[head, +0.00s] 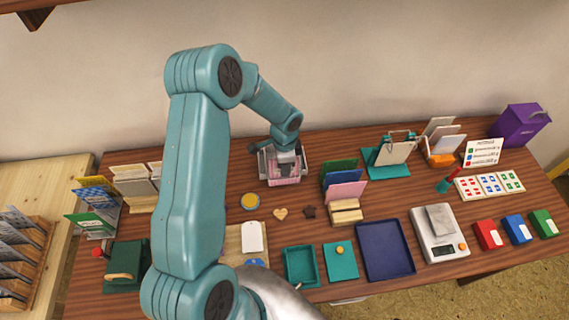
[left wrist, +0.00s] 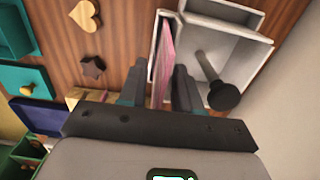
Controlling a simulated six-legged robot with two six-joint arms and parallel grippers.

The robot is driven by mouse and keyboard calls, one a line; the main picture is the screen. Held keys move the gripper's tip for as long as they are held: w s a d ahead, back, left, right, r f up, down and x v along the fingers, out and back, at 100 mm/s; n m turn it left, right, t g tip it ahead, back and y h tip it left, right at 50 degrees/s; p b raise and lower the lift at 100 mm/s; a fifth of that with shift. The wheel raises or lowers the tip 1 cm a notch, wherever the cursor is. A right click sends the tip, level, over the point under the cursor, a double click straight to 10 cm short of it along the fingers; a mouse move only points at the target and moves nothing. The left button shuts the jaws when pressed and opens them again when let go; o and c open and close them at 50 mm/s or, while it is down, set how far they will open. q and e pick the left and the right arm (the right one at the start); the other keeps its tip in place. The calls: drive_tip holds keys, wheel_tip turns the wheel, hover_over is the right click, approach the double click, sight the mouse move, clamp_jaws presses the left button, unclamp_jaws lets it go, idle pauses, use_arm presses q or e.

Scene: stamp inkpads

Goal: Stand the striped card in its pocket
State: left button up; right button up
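A pink card (left wrist: 167,50) stands on edge in a pale grey open-topped holder (left wrist: 156,30), close against a thin wall. Its stripes are too small to make out. In the head view the card (head: 288,181) shows as a pink face at the front of the grey holder (head: 264,163). My left gripper (left wrist: 160,88) is over the holder, one finger on each side of the card, with gaps between the fingers and it. In the head view the left gripper (head: 287,157) hides part of the holder. My right gripper is out of view.
A rack of coloured cards (head: 345,190) is to the right. A wooden heart (head: 281,214), dark star (head: 309,212) and yellow round tin (head: 250,201) lie in front. The wall is behind.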

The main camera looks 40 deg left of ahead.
use_arm(q)
drive_tip(key=shift+r, duration=0.3)
wheel_tip(320, 180, up, 12)
drive_tip(key=shift+f+b, duration=0.1)
drive_tip(key=shift+b, duration=0.75)
drive_tip(key=shift+s, duration=0.15)
